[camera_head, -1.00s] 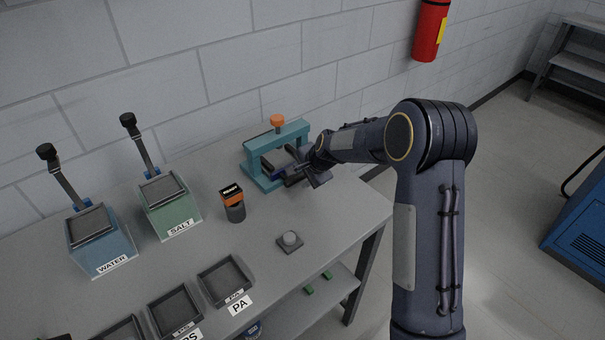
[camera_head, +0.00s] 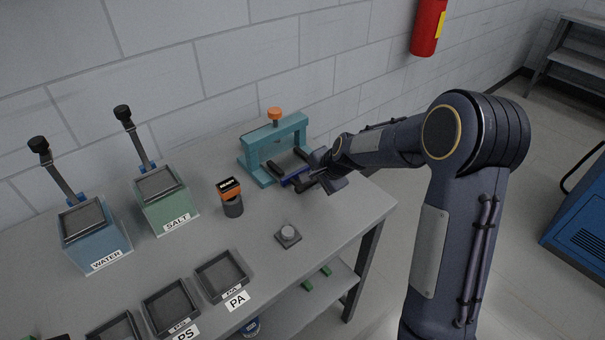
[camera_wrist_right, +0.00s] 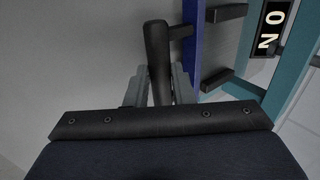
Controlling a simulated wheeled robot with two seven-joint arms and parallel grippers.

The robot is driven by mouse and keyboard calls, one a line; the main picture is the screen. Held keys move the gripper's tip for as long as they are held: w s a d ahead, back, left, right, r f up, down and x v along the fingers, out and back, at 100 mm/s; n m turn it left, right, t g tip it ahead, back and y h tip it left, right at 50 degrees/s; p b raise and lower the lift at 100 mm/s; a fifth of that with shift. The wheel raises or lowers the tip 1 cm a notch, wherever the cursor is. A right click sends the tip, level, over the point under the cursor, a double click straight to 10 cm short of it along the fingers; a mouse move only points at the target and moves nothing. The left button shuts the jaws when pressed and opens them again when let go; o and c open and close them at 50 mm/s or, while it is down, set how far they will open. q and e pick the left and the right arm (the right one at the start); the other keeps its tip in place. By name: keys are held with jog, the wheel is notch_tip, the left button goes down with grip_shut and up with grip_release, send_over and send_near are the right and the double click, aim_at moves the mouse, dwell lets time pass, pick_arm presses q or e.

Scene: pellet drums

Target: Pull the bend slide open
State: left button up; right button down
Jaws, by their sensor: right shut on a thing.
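The teal bend frame (camera_head: 272,133) with an orange knob stands at the back of the bench near the wall. Its blue slide (camera_head: 296,178) with dark bars sticks out of the frame's front. My right gripper (camera_head: 318,176) is at the slide's front. In the right wrist view, the gripper (camera_wrist_right: 160,90) is shut on the slide's black handle (camera_wrist_right: 157,45). The blue slide (camera_wrist_right: 194,50) and the teal frame (camera_wrist_right: 258,78) show beyond it, with a gap between slide and frame. My left gripper is not in view.
The SALT box (camera_head: 167,205) and WATER box (camera_head: 95,240) have levers. Dark trays (camera_head: 222,275) line the front edge. The bench ends right of the gripper.

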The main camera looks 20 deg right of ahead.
jog(key=s, duration=0.1)
jog(key=s+d, duration=0.1)
jog(key=s, duration=0.1)
jog(key=s+d+b, duration=0.1)
jog(key=s, duration=0.1)
jog(key=shift+s, duration=0.25)
jog(key=c, duration=1.3)
grip_release()
jog(key=shift+o, duration=0.2)
jog(key=shift+r, duration=0.1)
jog(key=p+v, duration=0.1)
jog(key=v, duration=0.6)
jog(key=shift+s+r, duration=0.2)
jog(key=shift+r, duration=0.05)
